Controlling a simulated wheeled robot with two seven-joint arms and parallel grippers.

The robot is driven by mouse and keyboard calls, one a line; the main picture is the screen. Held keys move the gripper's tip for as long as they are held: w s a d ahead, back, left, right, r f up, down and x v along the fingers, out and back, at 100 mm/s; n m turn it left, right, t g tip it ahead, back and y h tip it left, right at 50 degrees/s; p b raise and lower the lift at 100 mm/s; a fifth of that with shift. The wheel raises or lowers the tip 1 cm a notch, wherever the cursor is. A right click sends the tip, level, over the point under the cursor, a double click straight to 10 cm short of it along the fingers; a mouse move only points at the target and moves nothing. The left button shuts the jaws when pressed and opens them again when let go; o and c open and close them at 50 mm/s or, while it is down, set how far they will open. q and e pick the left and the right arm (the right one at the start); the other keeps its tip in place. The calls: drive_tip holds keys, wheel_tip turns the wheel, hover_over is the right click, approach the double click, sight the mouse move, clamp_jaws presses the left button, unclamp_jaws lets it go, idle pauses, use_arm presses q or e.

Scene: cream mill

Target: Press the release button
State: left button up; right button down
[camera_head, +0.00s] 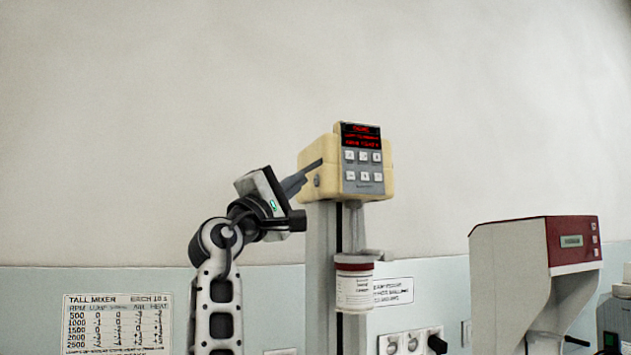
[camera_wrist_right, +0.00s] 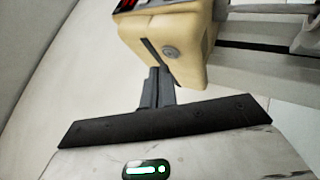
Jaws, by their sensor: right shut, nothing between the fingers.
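The cream mixer head (camera_head: 376,185) sits on top of a tall column, with a red-lit display (camera_head: 361,136) and a grey keypad (camera_head: 363,167) on its front. A round grey button (camera_head: 317,181) is on its left side; it also shows in the right wrist view (camera_wrist_right: 171,52), beside a dark slot. Which control is the release button is not labelled legibly. My right gripper (camera_head: 304,177) is shut and empty, its fingertips close to that side, just below the button in the wrist view (camera_wrist_right: 155,70). I cannot tell whether they touch. My left gripper is not in view.
A white jar with a dark red lid (camera_head: 354,287) is held at the column below the head. A red and white machine (camera_head: 510,265) stands at the right. Wall sockets (camera_head: 410,343) and a printed chart (camera_head: 117,323) are low on the wall. The space above the head is clear.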

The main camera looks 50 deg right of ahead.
drive_tip(key=shift+d, duration=0.1)
drive_tip(key=shift+s+d, duration=0.2)
drive_tip(key=shift+d, duration=0.1)
drive_tip(key=shift+s+d, duration=0.15)
drive_tip(key=shift+d, duration=0.15)
idle(0.6)
idle(0.4)
drive_tip(key=shift+w+a+p, duration=0.35)
drive_tip(key=shift+a, duration=0.3)
drive_tip(key=shift+a, duration=0.1)
drive_tip(key=w+a, duration=0.1)
drive_tip(key=a, duration=0.1)
drive_tip(key=w+a+p, duration=0.1)
drive_tip(key=a, duration=0.1)
drive_tip(key=shift+w+a, duration=0.1)
drive_tip(key=shift+w, duration=0.1)
